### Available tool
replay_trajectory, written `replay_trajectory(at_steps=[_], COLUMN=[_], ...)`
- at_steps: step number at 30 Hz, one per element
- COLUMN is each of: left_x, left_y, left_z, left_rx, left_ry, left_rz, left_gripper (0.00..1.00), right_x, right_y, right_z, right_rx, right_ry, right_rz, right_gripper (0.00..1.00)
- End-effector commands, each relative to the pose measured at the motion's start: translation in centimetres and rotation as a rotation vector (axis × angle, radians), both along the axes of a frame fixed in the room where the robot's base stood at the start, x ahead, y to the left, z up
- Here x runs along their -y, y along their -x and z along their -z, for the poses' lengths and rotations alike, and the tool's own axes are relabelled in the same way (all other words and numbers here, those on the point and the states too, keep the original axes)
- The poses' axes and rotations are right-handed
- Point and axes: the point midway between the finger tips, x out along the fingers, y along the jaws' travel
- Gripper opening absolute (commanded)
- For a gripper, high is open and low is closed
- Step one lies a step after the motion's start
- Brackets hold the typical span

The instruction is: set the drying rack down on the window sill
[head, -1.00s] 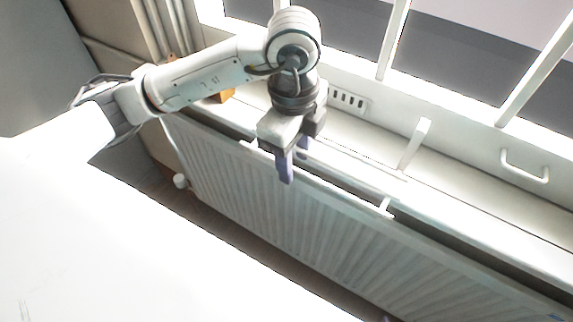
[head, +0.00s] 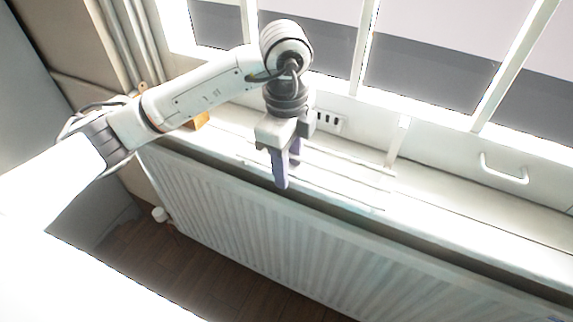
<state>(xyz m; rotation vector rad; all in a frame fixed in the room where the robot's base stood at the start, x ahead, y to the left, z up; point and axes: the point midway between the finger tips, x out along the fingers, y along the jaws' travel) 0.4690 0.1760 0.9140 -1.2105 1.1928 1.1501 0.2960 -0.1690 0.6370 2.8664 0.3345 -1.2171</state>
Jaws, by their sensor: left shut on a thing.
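The white drying rack (head: 396,143) is a low frame of thin bars with an upright end piece at its right. It lies over the white window sill (head: 445,208), its bars running along it. I cannot tell whether it touches the sill or hangs just above it. My left gripper (head: 287,168) points down at the rack's left part, its purple-grey fingers shut on the rack. The exact grip spot is hidden by the fingers. My right gripper is not in view.
A ribbed white radiator (head: 250,220) stands below the sill. A small orange-brown object (head: 201,121) sits on the sill at the left. A vent-like plate (head: 328,121) and a white handle (head: 503,170) are on the window frame behind. The sill is bare to the right.

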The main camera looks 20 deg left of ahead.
Motion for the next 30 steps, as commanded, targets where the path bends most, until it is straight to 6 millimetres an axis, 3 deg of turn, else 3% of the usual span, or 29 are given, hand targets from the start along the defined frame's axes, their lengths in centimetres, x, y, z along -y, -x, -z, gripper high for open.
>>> replay_trajectory(at_steps=[5, 6, 9, 20, 30], left_x=[0.0, 0.0, 0.0, 0.0, -0.1], left_y=[0.0, 0.0, 0.0, 0.0, 0.2], left_z=[-0.1, -0.1, -0.1, -0.5, -7.0], left_rx=[0.002, 0.002, 0.001, 0.001, 0.006], left_ry=[0.001, 0.001, 0.000, -0.001, -0.002], left_rz=[0.000, 0.000, 0.000, 0.000, 0.000], left_gripper=[0.18, 0.47, 0.62, 0.62, 0.62], right_x=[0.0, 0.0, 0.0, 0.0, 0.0], right_y=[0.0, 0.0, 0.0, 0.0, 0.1], right_z=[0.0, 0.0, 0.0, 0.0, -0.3], right_rx=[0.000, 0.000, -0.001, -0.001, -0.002], right_ry=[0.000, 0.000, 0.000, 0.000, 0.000], right_rz=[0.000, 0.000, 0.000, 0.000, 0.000], right_gripper=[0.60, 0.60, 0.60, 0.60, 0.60])
